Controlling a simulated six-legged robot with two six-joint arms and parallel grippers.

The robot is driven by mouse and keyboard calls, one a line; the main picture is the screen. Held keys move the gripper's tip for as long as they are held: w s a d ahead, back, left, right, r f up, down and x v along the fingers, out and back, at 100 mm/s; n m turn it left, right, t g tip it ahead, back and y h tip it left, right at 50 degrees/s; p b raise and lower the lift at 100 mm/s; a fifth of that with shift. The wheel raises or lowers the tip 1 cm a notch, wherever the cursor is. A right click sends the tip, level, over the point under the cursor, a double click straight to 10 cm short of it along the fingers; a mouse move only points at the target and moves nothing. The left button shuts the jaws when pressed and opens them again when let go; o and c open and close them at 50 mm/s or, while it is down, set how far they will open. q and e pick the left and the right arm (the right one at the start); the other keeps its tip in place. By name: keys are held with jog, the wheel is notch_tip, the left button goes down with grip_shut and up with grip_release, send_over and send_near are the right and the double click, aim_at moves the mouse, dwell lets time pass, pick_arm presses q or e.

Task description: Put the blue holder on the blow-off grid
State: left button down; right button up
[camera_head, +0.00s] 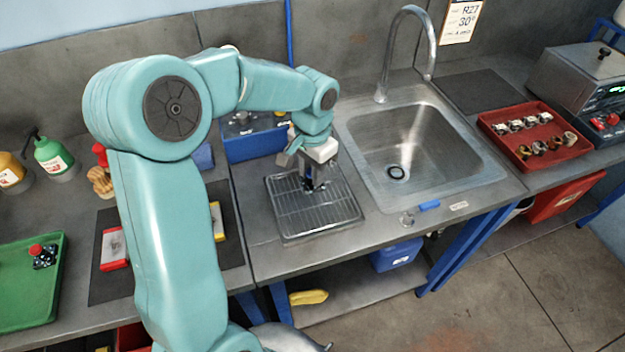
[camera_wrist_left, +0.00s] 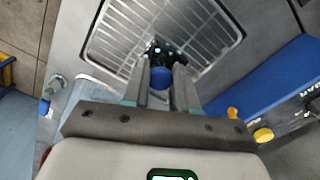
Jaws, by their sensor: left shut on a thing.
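The blow-off grid (camera_head: 318,216) is a wire rack in a shallow metal tray on the bench, left of the sink. It also shows in the left wrist view (camera_wrist_left: 120,48). My left gripper (camera_head: 310,186) is over the grid and points down. In the left wrist view, its fingers (camera_wrist_left: 160,88) are shut on the blue holder (camera_wrist_left: 160,77), which has a round blue top and a black lower part. The holder's lower end is at or just above the wires; I cannot tell if it touches. My right gripper is not in view.
A blue box (camera_head: 254,144) stands directly behind the grid. The sink (camera_head: 460,165) and faucet (camera_head: 428,62) are to the right. A red tray (camera_head: 545,150) holds several parts. The grid's front half looks empty.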

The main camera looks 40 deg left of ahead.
pick_arm(q)
jog(key=shift+f, duration=1.85)
jog(key=shift+f, duration=0.15)
jog(key=c, duration=0.9)
grip_release()
notch_tip(320, 180, up, 12)
jog(key=shift+d+r, duration=0.1)
jog(key=shift+r, duration=0.1)
